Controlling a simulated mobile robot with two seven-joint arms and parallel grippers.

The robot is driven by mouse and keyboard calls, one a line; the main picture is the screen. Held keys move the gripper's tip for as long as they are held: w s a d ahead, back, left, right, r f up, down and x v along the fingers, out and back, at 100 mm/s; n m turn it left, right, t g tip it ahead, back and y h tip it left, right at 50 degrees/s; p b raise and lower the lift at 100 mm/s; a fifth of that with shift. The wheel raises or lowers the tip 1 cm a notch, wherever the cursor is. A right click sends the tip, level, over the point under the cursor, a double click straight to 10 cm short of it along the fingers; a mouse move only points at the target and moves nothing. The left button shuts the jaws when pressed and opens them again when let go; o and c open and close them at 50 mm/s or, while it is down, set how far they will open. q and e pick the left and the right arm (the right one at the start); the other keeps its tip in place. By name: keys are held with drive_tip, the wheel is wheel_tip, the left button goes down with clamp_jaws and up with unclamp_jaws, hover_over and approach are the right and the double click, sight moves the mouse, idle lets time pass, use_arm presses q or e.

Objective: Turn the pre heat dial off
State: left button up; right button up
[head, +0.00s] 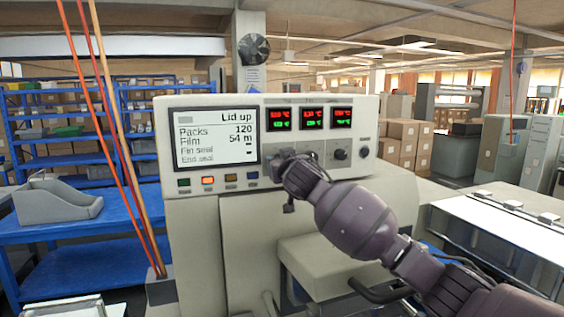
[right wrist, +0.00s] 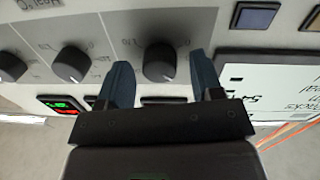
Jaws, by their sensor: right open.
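The right wrist view is turned over and shows a row of black dials with white marks on the machine's grey panel. One dial (right wrist: 160,62) sits between my right gripper's (right wrist: 160,76) dark blue fingers, which are apart, with one on each side. Whether they touch it cannot be told. A second dial (right wrist: 72,65) and a third dial (right wrist: 10,67) lie to the left. A label near the top left reads in part "Heat °C"; I cannot tell which dial is the pre heat one. In the head view my right gripper (head: 288,160) hides part of the panel. My left gripper is not in view.
The machine's screen (head: 215,137) reads "Lid up". Red and green temperature displays (head: 312,118) stand above the dials. Lit and dark buttons (head: 208,181) run below the screen. A blue table (head: 90,230) is on the left and a white-topped unit (head: 500,235) on the right.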

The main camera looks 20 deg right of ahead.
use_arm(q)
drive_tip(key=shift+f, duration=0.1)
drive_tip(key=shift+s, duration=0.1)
use_arm(e)
drive_tip(key=c, duration=0.9)
drive_tip(key=shift+n, duration=0.3)
drive_tip(key=n, duration=1.3)
drive_tip(key=shift+f+n+t+y, duration=0.1)
drive_tip(key=shift+n+t+y, duration=0.2)
drive_tip(key=shift+y, duration=0.1)
